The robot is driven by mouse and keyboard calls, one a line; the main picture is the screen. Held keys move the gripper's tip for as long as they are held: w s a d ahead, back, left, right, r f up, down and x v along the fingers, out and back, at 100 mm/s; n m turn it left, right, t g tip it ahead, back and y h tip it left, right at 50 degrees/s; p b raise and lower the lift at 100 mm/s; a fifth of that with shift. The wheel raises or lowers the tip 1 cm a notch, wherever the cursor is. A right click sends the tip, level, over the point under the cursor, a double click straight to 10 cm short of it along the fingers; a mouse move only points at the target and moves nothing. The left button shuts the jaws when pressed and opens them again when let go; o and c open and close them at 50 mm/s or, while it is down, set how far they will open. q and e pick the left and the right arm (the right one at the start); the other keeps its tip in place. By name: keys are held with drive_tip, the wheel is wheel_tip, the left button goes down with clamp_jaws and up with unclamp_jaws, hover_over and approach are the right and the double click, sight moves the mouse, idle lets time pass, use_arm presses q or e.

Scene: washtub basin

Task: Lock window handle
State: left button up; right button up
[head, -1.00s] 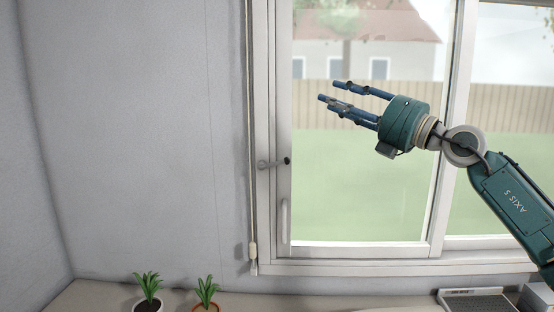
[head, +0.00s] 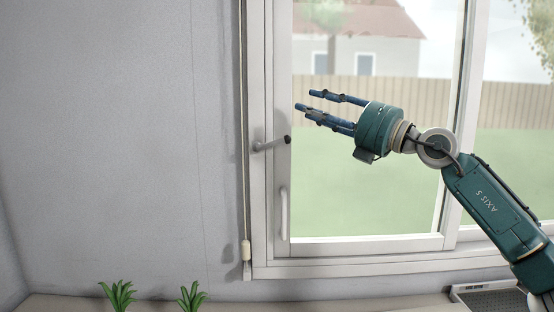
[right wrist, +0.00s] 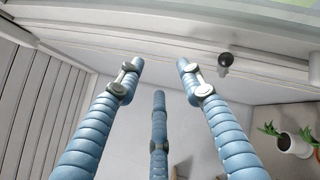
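The window handle (head: 268,145) is a small grey lever with a dark end, on the left upright of the white window frame. It lies nearly level, with the dark end at the right. In the right wrist view its dark round end (right wrist: 225,60) shows beyond the fingers, right of centre. My right gripper (head: 305,100) has blue fingers spread apart and empty; it also shows in the right wrist view (right wrist: 160,68). In the head view its fingertips appear above and slightly right of the handle, with no visible contact. My left gripper is not in view.
A white vertical pull (head: 284,212) sits below the handle. A blind cord with a pale weight (head: 246,251) hangs left of the frame. Two green plants (head: 118,296) (head: 193,297) stand at the bottom. The wall (head: 120,140) at left is bare.

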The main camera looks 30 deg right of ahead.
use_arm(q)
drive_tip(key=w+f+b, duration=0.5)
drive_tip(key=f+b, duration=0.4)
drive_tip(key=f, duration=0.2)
use_arm(e)
approach(281, 142)
drive_tip(key=p+x, duration=0.8)
drive_tip(key=x, duration=0.2)
drive_tip(key=shift+w+r, duration=0.1)
drive_tip(key=shift+r, duration=0.15)
drive_tip(key=shift+w+a, duration=0.15)
drive_tip(key=shift+w, duration=0.1)
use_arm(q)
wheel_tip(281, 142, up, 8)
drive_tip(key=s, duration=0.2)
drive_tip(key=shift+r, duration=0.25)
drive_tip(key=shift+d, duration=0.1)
use_arm(e)
drive_tip(key=shift+f, duration=0.1)
drive_tip(key=shift+c, duration=0.2)
clamp_jaws()
